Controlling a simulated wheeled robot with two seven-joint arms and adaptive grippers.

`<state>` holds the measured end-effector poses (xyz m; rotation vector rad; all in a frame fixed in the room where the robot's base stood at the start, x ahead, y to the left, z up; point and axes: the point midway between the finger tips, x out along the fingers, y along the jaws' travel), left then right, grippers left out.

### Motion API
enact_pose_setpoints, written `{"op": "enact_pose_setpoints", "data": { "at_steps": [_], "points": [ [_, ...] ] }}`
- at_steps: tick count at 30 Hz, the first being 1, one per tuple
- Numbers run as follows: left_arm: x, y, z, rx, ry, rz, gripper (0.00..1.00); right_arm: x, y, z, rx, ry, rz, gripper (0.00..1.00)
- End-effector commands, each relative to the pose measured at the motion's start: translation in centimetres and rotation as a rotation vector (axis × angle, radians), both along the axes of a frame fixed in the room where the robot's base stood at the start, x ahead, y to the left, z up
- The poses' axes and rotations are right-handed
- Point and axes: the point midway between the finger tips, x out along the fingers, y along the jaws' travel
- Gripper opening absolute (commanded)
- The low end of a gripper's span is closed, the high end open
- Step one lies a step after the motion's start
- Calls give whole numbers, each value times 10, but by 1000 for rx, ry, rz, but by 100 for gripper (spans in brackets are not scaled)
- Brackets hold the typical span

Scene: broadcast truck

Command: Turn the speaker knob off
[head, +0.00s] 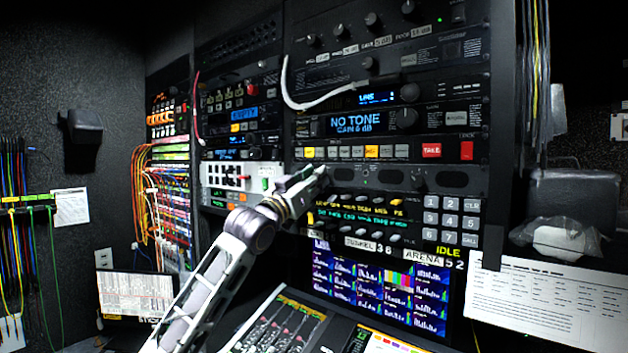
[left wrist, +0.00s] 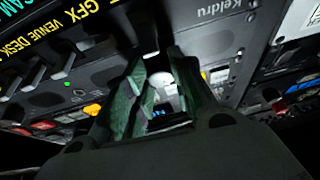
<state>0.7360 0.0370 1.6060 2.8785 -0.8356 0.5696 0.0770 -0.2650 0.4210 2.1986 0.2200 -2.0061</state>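My left gripper (head: 312,180) is up against the rack front, just below the row of lit buttons in the head view. In the left wrist view its two dark green fingers (left wrist: 162,60) stand apart. A pale rounded piece (left wrist: 160,84), which may be a knob, shows between them; I cannot tell whether they touch it. I cannot read a speaker label, and the gripper hides the strip's left end. My right gripper is not in view.
Above is a unit with a "NO TONE" display (head: 357,123) and a hanging white cable (head: 318,102). Below are a number keypad (head: 452,219), a multi-picture screen (head: 380,285) and a fader desk (head: 285,325). A paper sheet (head: 545,305) sticks out at right.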

Motion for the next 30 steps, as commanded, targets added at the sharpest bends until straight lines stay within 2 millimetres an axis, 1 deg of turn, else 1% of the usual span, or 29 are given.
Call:
{"op": "enact_pose_setpoints", "data": {
  "at_steps": [1,5,20,25,30],
  "points": [
    [0,0,0,1,0,0,30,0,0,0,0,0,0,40],
    [0,0,0,1,0,0,46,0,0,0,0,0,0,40],
    [-3,2,-1,1,0,0,47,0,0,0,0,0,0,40],
    [-9,7,-6,1,1,1,47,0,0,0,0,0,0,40],
    [-21,14,-11,1,0,0,47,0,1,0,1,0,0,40]
  ]
}}
